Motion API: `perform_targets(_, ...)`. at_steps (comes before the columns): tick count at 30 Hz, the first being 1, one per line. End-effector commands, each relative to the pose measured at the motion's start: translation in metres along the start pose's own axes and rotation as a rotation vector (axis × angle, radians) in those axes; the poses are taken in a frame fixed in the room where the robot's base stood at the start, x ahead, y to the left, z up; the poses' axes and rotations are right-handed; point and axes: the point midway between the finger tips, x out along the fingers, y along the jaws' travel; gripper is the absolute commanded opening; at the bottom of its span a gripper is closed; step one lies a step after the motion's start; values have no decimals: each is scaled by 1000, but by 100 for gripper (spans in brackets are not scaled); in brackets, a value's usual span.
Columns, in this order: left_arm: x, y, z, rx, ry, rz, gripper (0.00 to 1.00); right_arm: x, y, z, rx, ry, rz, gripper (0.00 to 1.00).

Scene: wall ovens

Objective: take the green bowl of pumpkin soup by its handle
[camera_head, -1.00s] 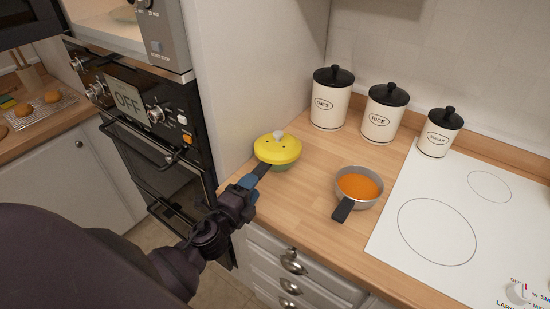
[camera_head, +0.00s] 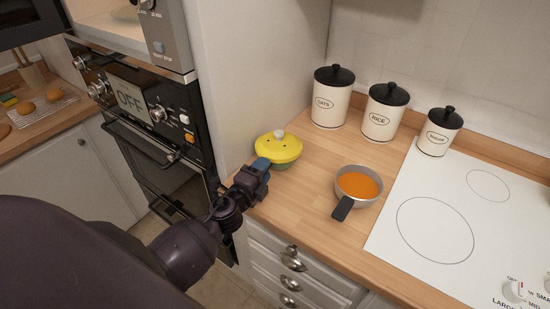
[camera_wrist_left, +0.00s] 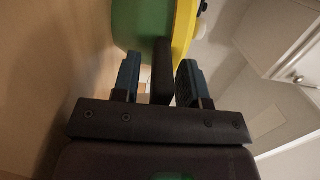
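The green bowl (camera_head: 286,164) stands on the wooden counter near the tall cabinet side, under a yellow lid (camera_head: 279,147) with a pale knob. The lid hides its contents. In the left wrist view the bowl (camera_wrist_left: 140,22) is at the top, and its dark handle (camera_wrist_left: 162,70) points toward my palm. My left gripper (camera_head: 258,168) is at the handle; in the left wrist view its blue fingers (camera_wrist_left: 160,82) are apart, one on each side of the handle. A gap shows on the handle's left side. In the head view the gripper hides the handle. My right gripper is not in view.
A grey bowl of orange soup (camera_head: 358,186) with a black handle stands to the right. Several white canisters (camera_head: 382,112) with black lids line the back. A white hob (camera_head: 465,215) lies at the right. Wall ovens (camera_head: 150,130) are at the left. Counter between the bowls is clear.

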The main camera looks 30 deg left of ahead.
Motion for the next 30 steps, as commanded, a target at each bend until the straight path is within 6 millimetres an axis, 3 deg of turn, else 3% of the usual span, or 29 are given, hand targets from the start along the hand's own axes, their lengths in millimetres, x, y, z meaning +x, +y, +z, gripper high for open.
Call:
perform_targets(1,0,0,0,0,0,0,32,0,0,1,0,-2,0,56)
perform_targets(7,0,0,0,0,0,0,1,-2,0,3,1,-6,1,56)
perform_targets(22,0,-7,-2,0,1,-4,0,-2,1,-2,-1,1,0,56)
perform_targets(30,0,-51,-4,4,2,-6,0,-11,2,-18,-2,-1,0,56)
